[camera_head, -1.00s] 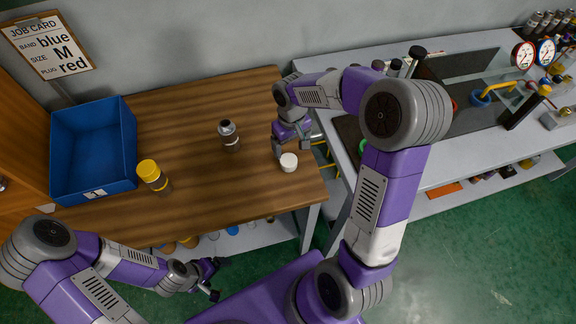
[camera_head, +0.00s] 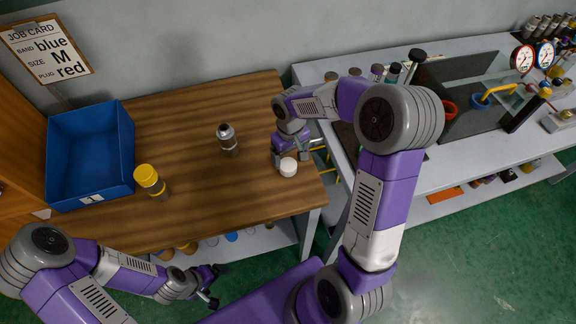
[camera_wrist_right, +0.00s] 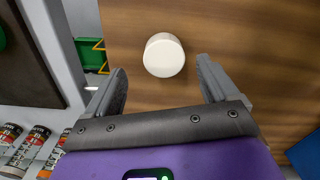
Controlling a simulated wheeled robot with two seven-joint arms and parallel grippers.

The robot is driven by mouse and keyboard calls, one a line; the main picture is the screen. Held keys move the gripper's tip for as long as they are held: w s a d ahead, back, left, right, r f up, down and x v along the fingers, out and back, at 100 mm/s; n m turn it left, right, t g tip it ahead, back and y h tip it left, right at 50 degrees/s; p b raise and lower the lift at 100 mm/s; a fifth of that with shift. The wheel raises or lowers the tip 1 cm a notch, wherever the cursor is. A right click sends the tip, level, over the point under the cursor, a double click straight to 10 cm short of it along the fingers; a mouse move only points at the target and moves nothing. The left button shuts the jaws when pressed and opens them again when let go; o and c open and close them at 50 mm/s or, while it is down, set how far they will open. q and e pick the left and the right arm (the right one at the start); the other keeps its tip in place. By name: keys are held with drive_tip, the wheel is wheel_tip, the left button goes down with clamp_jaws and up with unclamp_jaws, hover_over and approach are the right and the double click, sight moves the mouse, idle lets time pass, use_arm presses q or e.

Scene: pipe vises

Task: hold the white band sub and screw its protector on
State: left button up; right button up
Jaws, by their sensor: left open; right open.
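A small dark sub with a pale band (camera_head: 228,139) stands upright near the middle of the wooden table. A white round protector (camera_head: 288,167) sits near the table's right front edge; it also shows in the right wrist view (camera_wrist_right: 164,55). My right gripper (camera_head: 290,158) is open and empty, close to the protector. In the right wrist view the protector lies just beyond and between the spread fingertips (camera_wrist_right: 160,80), with no finger touching it. My left gripper (camera_head: 212,286) is open and empty, low in front of the table.
A sub with a yellow cap (camera_head: 149,180) stands at the left beside an open blue bin (camera_head: 90,155). A job card (camera_head: 48,50) hangs above. A grey bench (camera_head: 440,165) with vises and gauges stands at the right, beyond a gap. The table's middle is largely clear.

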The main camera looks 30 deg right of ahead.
sight(288, 165)
drive_tip(key=f, duration=0.1)
drive_tip(key=f+b, duration=0.1)
drive_tip(key=f, duration=0.3)
drive_tip(key=shift+a+f, duration=0.1)
drive_tip(key=shift+a, duration=0.15)
use_arm(q)
drive_tip(key=shift+f, duration=0.7)
use_arm(e)
drive_tip(key=c, duration=1.1)
use_arm(q)
wheel_tip(288, 165, up, 2)
drive_tip(key=shift+r+p, duration=0.2)
drive_tip(key=shift+p, duration=0.8)
use_arm(e)
drive_tip(key=shift+o, duration=0.2)
wheel_tip(288, 165, up, 10)
use_arm(q)
drive_tip(key=shift+c, duration=0.3)
